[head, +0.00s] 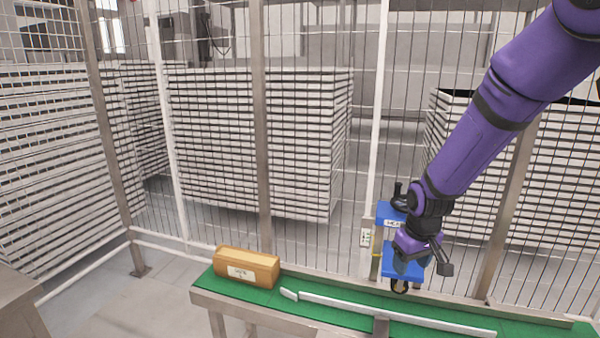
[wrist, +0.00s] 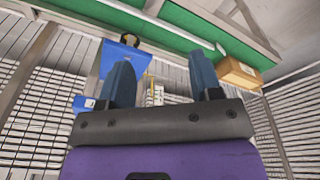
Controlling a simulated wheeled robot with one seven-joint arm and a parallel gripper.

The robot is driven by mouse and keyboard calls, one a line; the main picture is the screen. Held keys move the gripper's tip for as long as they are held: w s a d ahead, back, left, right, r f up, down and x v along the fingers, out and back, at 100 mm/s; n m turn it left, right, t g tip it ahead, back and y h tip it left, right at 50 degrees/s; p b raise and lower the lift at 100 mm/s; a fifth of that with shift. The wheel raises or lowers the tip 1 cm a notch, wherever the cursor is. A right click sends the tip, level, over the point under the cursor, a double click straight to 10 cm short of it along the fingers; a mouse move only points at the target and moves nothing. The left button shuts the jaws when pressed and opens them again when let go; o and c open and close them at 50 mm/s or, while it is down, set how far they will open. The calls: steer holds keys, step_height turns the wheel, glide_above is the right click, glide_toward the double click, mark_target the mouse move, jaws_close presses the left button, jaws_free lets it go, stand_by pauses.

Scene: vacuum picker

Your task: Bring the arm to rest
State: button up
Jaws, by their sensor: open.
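My purple arm reaches in from the upper right of the head view, and my gripper (head: 409,272) hangs above the right part of the green-topped table (head: 345,290). In the wrist view, the two blue fingers of my gripper (wrist: 163,85) stand apart with nothing between them. A blue box-like thing (wrist: 122,62) with a dark round part is close to the left finger in that view. In the head view, blue surfaces (head: 390,217) show behind my gripper, partly hidden by it.
A tan labelled box (head: 246,267) sits at the table's left end; it also shows in the wrist view (wrist: 240,73). A pale rail (head: 390,314) runs along the table. A wire fence with metal posts (head: 262,140) stands behind, with stacked white trays (head: 255,145) beyond it.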

steer(key=s+d+r+m+t, duration=0.1)
steer(key=s+d+r, duration=0.1)
steer(key=s+r, duration=0.8)
steer(key=s+d+r+m+t, duration=0.2)
steer(key=s+r, duration=0.6)
steer(key=r, duration=0.4)
steer(key=s+r, duration=0.2)
steer(key=s, duration=0.7)
steer(key=shift+d+m+t, duration=0.2)
steer(key=shift+m+t, duration=0.1)
steer(key=shift+m, duration=0.1)
stand_by(0.8)
